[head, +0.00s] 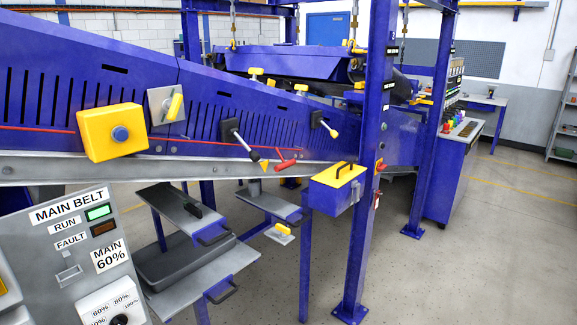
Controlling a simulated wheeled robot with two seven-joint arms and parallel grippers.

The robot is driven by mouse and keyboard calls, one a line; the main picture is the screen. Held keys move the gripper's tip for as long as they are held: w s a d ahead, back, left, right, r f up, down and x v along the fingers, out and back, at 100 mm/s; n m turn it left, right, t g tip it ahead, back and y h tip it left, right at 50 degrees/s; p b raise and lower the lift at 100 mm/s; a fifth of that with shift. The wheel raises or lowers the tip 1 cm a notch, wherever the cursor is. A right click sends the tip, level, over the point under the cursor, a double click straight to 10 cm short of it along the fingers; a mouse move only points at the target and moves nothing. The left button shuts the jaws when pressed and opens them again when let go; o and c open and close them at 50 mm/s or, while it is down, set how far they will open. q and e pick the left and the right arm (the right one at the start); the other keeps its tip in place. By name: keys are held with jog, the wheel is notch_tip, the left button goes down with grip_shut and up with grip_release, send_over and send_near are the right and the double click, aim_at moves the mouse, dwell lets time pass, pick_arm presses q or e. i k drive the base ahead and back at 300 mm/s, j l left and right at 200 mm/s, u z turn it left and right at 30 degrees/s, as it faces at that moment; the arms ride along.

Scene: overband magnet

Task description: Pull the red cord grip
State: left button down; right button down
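A red grip (285,164), shaped like a short bar with a stub, hangs at the lower edge of the blue conveyor side, right of the middle of the head view. A thin red cord (205,143) runs along the conveyor side toward it. Neither of my grippers is in view, and nothing touches the grip.
A yellow box with a blue button (110,132) and a lever with a dark bracket (240,143) jut from the conveyor side. The grey control panel (65,250) fills the lower left. Trays (185,213) stand below; a blue post (370,180) rises at right. Right floor is clear.

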aim_at(290, 162)
jog(key=i+l+u, duration=0.3)
jog(key=i+l, duration=0.15)
jog(key=l, duration=0.25)
jog(key=i+l+u, duration=0.1)
jog(key=l, duration=0.25)
jog(key=i+l+u, duration=0.15)
jog(key=l, duration=0.25)
jog(key=i+l+u, duration=0.15)
jog(key=l, duration=0.25)
jog(key=i+l+u, duration=0.15)
jog(key=l, duration=0.3)
jog(key=i+l+u, duration=0.1)
jog(key=l, duration=0.35)
jog(key=i+l+u, duration=0.15)
jog(key=l, duration=0.3)
jog(key=i, duration=0.05)
